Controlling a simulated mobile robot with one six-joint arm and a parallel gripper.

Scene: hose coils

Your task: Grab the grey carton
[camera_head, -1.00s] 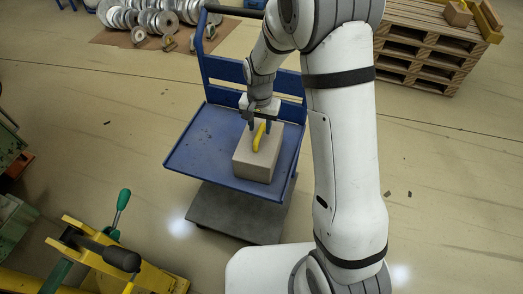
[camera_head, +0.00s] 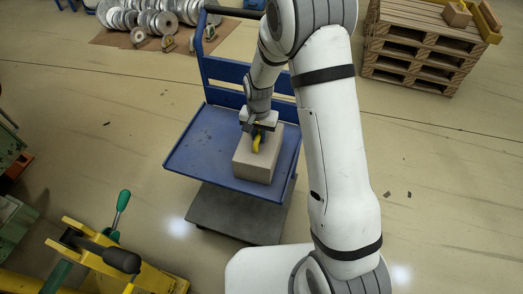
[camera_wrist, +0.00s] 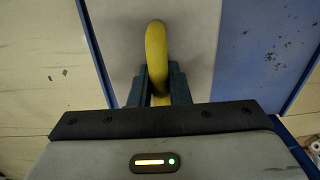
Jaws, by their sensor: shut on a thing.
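The grey carton (camera_head: 258,166) is a plain beige-grey box on the blue deck of a cart. Its top also fills the middle of the wrist view (camera_wrist: 195,45). A yellow curved piece (camera_head: 257,145) stands at the carton's top; whether it is fixed there as a handle I cannot tell. My gripper (camera_head: 256,131) is right above the carton, pointing down. In the wrist view its dark fingers (camera_wrist: 159,84) are shut on the yellow piece (camera_wrist: 156,45), one on each side. The fingertips' contact is partly hidden.
The blue cart (camera_head: 200,150) has free deck left of the carton and an upright back frame behind it. Stacked wooden pallets (camera_head: 418,50) stand at upper right. Metal coils (camera_head: 150,20) lie at upper left. A yellow machine with levers (camera_head: 110,262) is at lower left.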

